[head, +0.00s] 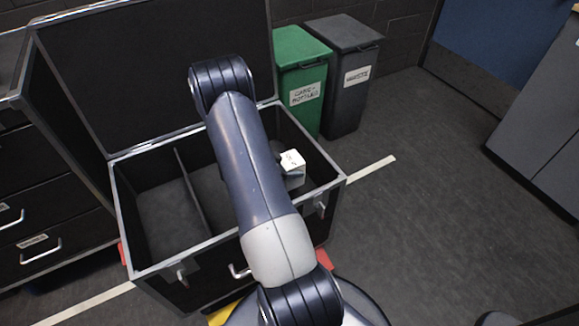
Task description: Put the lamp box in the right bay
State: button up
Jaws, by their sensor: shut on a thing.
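The open black case (163,266) has a metal rim and a divider (191,190) that bounds its left bay (165,220). My arm crosses the middle of the case and hides part of its inside. The lamp box (293,161), small with a white top and a dark mark, shows just right of my arm, over or in the right bay (318,172). I cannot tell whether it touches the floor of the bay. My gripper (281,160) is mostly hidden behind the arm, at the left side of the box, and is shut on it.
The case's lid (150,75) stands open at the back. A green bin (300,75) and a grey bin (350,75) stand behind its right end. Black drawers (45,215) are at the left. The floor to the right is clear up to grey cabinets (540,120).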

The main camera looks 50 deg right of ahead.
jog(key=shift+f+b, duration=0.3)
jog(key=shift+f, duration=0.25)
jog(key=o, duration=1)
jog(key=shift+r, duration=0.1)
jog(key=shift+r, duration=0.35)
jog(key=p+v, duration=0.3)
jog(key=v, duration=0.9)
jog(key=shift+r, duration=0.15)
